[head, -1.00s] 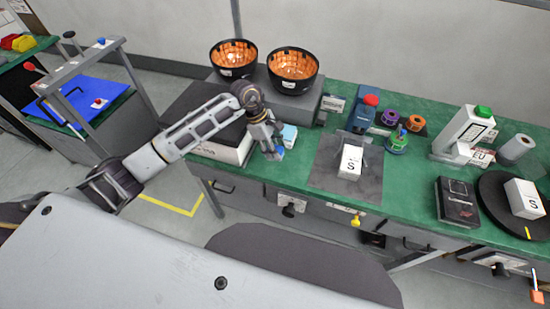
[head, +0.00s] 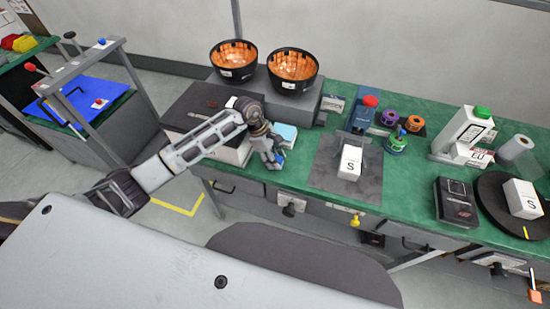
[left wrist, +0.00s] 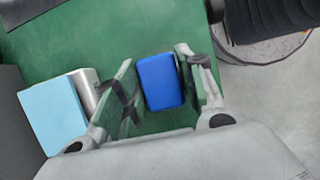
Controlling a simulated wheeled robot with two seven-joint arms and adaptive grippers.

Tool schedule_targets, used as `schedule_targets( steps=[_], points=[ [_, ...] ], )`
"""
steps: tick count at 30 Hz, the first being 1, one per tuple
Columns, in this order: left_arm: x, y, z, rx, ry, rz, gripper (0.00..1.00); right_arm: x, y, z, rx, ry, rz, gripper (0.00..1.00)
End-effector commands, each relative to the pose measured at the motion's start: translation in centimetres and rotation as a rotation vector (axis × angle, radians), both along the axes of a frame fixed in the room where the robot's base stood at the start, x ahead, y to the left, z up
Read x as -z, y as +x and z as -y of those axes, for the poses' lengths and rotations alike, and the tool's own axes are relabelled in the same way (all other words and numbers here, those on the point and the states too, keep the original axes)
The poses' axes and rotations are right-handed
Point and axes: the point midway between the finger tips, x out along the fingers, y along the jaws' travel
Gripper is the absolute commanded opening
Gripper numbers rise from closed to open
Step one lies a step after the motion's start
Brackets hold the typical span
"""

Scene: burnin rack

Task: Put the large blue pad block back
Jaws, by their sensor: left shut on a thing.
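A blue block (left wrist: 160,82) lies between the two fingers of my left gripper (left wrist: 156,88) in the left wrist view, and the gripper is shut on it. In the head view my left gripper (head: 274,160) is over the green bench near its front edge, and only a little of the blue block shows beside the fingers. A light blue block (head: 287,132) is just behind the gripper; it also shows left of the fingers in the left wrist view (left wrist: 52,113). My right gripper is not in view.
Two black bowls with orange insides (head: 232,72) stand on a grey block behind. A grey mat (head: 328,178) with a white box marked S (head: 350,162) lies to the right.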

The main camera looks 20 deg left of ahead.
Motion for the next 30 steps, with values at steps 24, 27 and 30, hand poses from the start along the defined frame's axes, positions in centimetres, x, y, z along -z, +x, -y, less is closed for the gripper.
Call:
schedule_targets(
  steps=[24, 27, 30],
  points=[
    [0.38, 0.00, 0.04, 0.001, -0.001, 0.000, 0.60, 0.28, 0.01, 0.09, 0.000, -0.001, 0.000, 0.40],
    [0.38, 0.00, 0.04, 0.001, -0.001, 0.000, 0.60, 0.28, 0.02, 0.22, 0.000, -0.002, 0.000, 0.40],
    [0.37, 0.00, 0.04, 0.001, -0.001, 0.000, 0.60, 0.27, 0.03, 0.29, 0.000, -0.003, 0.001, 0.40]
  ],
)
